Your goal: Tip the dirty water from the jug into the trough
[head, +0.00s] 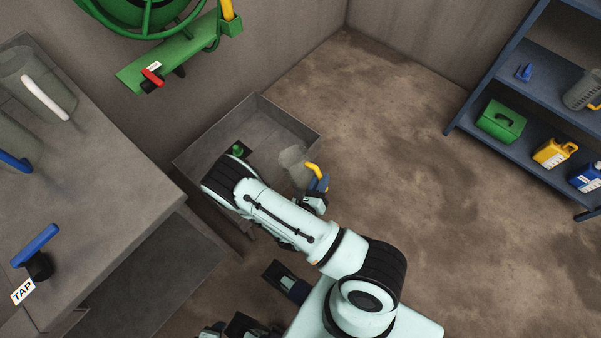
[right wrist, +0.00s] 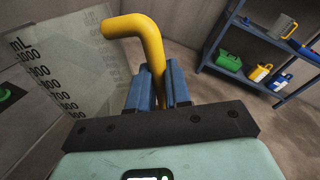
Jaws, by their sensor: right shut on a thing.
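The jug (head: 293,163) is clear and grey, with a yellow handle (head: 313,170). In the head view it overlaps the right side of the grey trough (head: 290,125). My right gripper (head: 319,184) is shut on the handle. The right wrist view shows the blue fingers (right wrist: 158,88) on either side of the handle (right wrist: 140,30) and black measuring marks on the jug wall (right wrist: 70,62). I cannot make out the water or how far the jug leans. My arm hides the near part of the trough. My left gripper does not show clearly.
A green fitting (head: 237,150) sits in the trough's left part. A grey bench (head: 110,170) with a blue tap lever (head: 36,245) stands left. A green hose reel (head: 170,55) hangs on the wall. Blue shelves (head: 540,75) hold containers at right. The floor between is clear.

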